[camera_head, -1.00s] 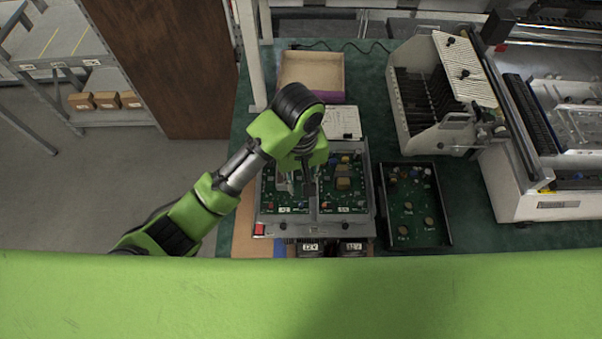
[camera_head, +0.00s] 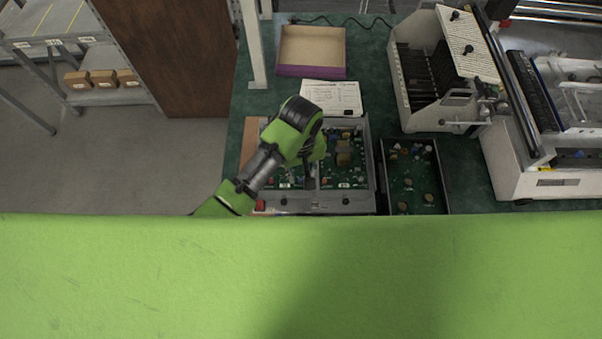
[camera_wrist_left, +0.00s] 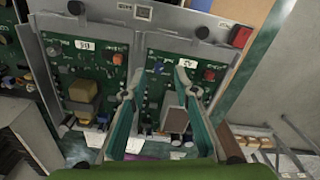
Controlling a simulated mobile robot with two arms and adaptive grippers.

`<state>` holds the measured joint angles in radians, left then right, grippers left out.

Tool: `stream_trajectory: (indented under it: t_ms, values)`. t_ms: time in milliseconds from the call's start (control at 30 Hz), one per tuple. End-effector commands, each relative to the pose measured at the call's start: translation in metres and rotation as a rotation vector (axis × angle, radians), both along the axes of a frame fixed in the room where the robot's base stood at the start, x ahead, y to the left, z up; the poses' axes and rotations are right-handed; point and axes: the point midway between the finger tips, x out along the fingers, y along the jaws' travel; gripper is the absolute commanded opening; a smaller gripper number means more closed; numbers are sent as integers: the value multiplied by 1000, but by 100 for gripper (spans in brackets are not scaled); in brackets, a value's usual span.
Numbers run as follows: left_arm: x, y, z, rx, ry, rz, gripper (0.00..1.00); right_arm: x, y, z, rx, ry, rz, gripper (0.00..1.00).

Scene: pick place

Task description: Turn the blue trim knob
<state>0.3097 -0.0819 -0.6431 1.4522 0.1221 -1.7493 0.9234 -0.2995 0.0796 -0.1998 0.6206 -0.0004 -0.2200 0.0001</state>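Two green circuit boards sit side by side in a grey metal fixture (camera_head: 345,200) on the bench. A small blue part (camera_wrist_left: 158,68), which may be the blue trim knob, shows on the right-hand board (camera_wrist_left: 165,58) in the left wrist view, between and beyond the fingertips. My left gripper (camera_wrist_left: 157,80) is open, its two fingers spread over this board with nothing visible between them. In the head view the left gripper (camera_head: 309,175) is over the fixture, and my arm hides much of the left board. I cannot tell whether the fingertips touch anything. My right gripper is not in view.
A dark tray (camera_head: 447,190) with another board stands right of the fixture. A paper sheet (camera_head: 335,97) and a cardboard box (camera_head: 312,50) lie behind it. A white rack (camera_head: 430,80) is at the back right. A red button (camera_wrist_left: 241,37) sits on the fixture's corner.

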Motion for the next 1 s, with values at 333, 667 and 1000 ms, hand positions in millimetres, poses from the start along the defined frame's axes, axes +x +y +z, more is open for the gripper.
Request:
stream_trajectory:
  t_ms: [333, 667, 1000]
  values:
    - [0, 0, -27, -1, 0, 0, 27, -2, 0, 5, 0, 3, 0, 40]
    - [0, 0, -27, -1, 0, 0, 4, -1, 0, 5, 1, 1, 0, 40]
    - [1, 0, -27, -2, -1, -11, 0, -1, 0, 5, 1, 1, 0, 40]
